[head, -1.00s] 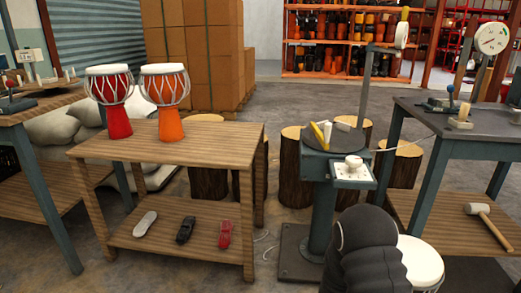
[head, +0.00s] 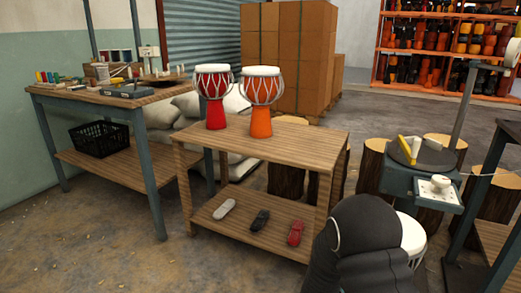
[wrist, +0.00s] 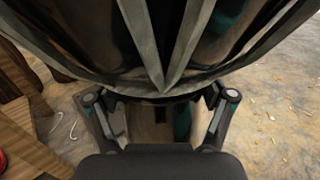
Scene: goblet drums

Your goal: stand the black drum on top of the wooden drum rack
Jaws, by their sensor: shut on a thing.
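The black drum shows its white head (head: 414,236) beside my dark arm in the head view; the arm hides most of its body. In the wrist view its dark, glossy body with grey cords (wrist: 165,50) fills the top. My gripper (wrist: 160,103) is shut on the drum, with one finger at each side. The wooden drum rack (head: 315,142) has a top board and a lower shelf. A red drum (head: 215,110) and an orange drum (head: 261,118) stand upright on the left and middle of its top. The right part of the top is bare.
The lower shelf holds a white shoe-like thing (head: 224,209), a black one (head: 260,221) and a red one (head: 296,232). A workbench (head: 95,98) stands left of the rack. A pedestal stand (head: 415,190) and log stumps are on the right. Bare floor lies front left.

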